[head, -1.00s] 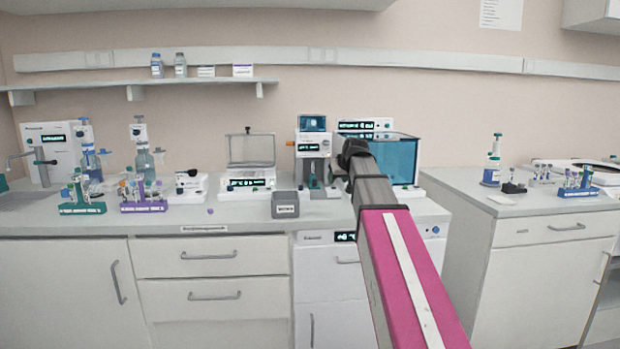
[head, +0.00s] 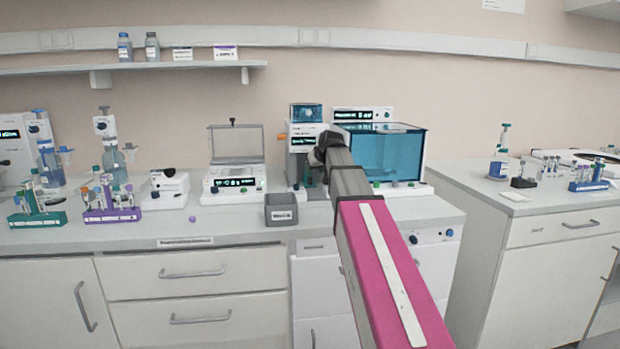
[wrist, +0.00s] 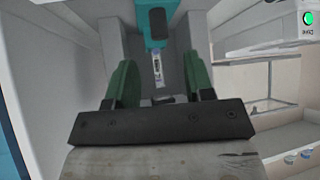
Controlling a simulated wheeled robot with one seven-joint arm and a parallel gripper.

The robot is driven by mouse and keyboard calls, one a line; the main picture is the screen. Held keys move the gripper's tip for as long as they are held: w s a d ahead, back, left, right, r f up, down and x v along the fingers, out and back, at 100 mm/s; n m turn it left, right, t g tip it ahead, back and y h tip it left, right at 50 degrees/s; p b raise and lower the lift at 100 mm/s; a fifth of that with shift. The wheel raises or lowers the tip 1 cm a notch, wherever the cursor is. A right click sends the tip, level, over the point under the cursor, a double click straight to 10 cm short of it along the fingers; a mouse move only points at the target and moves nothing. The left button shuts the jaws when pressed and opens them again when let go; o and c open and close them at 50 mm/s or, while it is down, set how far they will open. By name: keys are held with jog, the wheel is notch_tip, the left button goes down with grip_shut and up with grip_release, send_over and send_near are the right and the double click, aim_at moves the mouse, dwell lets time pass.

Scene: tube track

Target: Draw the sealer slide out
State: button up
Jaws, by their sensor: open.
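The sealer (head: 301,140) is a white upright machine with a lit display, on the bench behind my arm; my arm's end hides part of its front. In the wrist view a teal part with a dark knob (wrist: 158,22) shows inside a grey recess. Below it is a small pale piece with a dark mark (wrist: 157,68); I cannot tell for certain which part is the slide. My gripper (wrist: 160,80) is open, its green fingers spread to either side of this pale piece, with nothing held.
A blue-windowed box (head: 382,155) stands close to the right of the sealer. A grey bin (head: 281,209) sits in front at left, and an open-lidded device (head: 235,180) further left. Tube racks (head: 110,213) stand at the far left.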

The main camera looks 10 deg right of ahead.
aim_at(311, 177)
jog(key=x, duration=0.6)
jog(key=shift+w+f, duration=0.2)
grip_shut()
jog(key=shift+s, duration=0.1)
